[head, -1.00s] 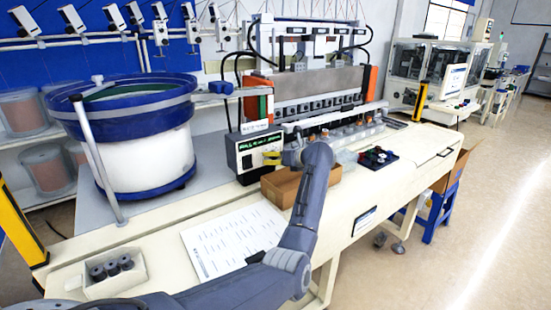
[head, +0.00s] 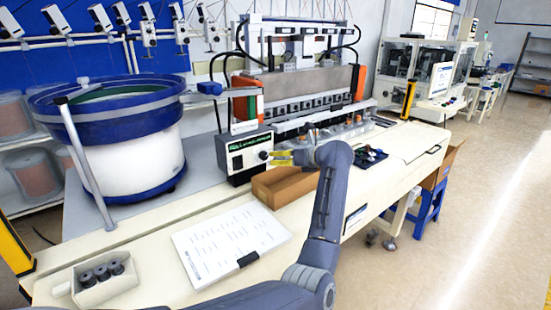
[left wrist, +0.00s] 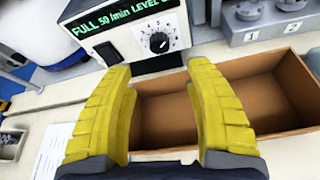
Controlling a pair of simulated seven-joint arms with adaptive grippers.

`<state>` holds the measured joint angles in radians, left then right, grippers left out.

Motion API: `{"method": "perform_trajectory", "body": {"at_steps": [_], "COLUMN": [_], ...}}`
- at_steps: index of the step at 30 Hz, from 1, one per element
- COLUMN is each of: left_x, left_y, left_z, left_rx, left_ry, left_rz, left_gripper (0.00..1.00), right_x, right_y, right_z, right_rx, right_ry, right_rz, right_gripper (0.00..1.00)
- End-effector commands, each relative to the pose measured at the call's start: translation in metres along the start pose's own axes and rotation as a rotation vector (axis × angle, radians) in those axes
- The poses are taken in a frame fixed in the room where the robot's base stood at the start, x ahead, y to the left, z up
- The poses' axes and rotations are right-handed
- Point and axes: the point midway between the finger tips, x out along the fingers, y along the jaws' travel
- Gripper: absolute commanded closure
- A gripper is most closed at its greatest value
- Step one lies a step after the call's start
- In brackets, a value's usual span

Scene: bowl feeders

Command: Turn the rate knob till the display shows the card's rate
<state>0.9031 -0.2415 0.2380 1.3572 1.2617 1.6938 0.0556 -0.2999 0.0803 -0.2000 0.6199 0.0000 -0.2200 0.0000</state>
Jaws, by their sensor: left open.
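The controller box (head: 236,161) stands beside the feeder, its knob side facing the front of the bench. In the left wrist view its green display (left wrist: 125,20) reads "FULL 50 /min LEVEL", with the end cut off. The black rate knob (left wrist: 158,42) has a white pointer and a printed scale around it. My left gripper (head: 282,157) is open and empty, just right of the knob in the head view. In the left wrist view its yellow fingers (left wrist: 159,70) are spread below the knob, apart from it. I cannot make out which item is the card or its rate. My right gripper is not in view.
An open brown box (head: 283,188) lies below my left gripper. A printed sheet with a black clip (head: 225,240) and a tray of dark cylinders (head: 82,293) lie at the front. The blue-rimmed bowl feeder (head: 120,130) stands left of the controller.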

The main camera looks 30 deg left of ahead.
Motion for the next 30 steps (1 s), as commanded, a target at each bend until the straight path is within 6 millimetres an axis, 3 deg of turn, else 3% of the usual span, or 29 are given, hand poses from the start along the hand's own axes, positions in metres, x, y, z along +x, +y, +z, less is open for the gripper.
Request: {"method": "perform_trajectory", "body": {"at_steps": [7,23,26,30], "left_x": [-0.018,-0.02,-0.022,-0.037], "left_y": [0.0,0.0,-0.001,-0.011], "left_z": [0.0,0.001,0.005,0.022], "left_rx": [-0.002,0.003,0.042,0.207], "left_ry": [0.001,-0.005,-0.061,-0.303], "left_rz": [0.0,0.002,0.022,0.095], "left_gripper": [0.46,0.46,0.46,0.46], "right_x": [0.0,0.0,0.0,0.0], "right_y": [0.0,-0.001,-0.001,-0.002], "right_z": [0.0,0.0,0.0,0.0], "right_rx": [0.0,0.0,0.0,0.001], "right_ry": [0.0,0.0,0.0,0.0], "right_rz": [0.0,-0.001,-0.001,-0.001], "right_gripper": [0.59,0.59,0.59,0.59]}}
